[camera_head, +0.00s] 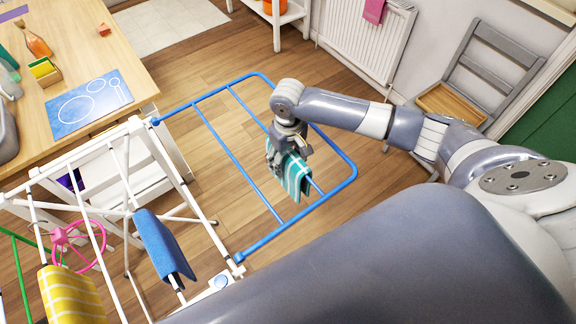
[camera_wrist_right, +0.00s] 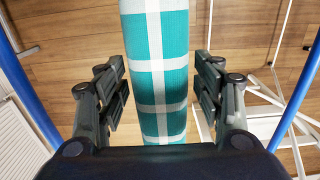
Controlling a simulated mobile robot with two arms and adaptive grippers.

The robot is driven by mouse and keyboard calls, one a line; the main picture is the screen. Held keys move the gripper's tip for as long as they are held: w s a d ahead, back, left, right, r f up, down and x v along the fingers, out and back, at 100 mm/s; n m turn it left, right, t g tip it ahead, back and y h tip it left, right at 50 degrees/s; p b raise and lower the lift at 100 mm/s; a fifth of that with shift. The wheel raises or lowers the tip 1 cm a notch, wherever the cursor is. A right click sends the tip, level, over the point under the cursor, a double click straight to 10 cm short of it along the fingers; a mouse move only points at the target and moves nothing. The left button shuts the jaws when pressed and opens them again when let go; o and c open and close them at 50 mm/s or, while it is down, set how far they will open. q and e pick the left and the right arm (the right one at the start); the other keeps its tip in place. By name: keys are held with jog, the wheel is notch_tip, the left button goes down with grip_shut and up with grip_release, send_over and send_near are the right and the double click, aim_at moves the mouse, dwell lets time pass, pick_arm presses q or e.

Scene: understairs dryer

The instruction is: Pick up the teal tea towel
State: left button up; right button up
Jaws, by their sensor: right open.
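The teal tea towel (camera_head: 293,181) has white checked stripes and hangs over a bar of the blue drying-rack wing in the head view. In the right wrist view the towel (camera_wrist_right: 157,75) runs down the middle between the fingers. My right gripper (camera_head: 284,160) is at the towel from above. In the right wrist view its fingers (camera_wrist_right: 160,92) stand apart on both sides of the towel, with gaps showing. The towel's lower end is hidden there by the gripper body. My left gripper is not in view.
The blue wing (camera_head: 262,238) extends from a white drying rack (camera_head: 172,160). A blue cloth (camera_head: 163,247) and yellow striped cloth (camera_head: 70,295) hang on the rack. A wooden table (camera_head: 75,55) is at upper left. A grey chair (camera_head: 487,70) stands right, near a white radiator (camera_head: 365,40).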

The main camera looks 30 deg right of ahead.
jog(key=c, duration=1.2)
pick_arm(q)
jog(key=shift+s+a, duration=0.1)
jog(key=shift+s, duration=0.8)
pick_arm(e)
jog(key=shift+o, duration=0.2)
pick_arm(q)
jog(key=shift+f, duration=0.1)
pick_arm(e)
jog(key=shift+r, duration=0.1)
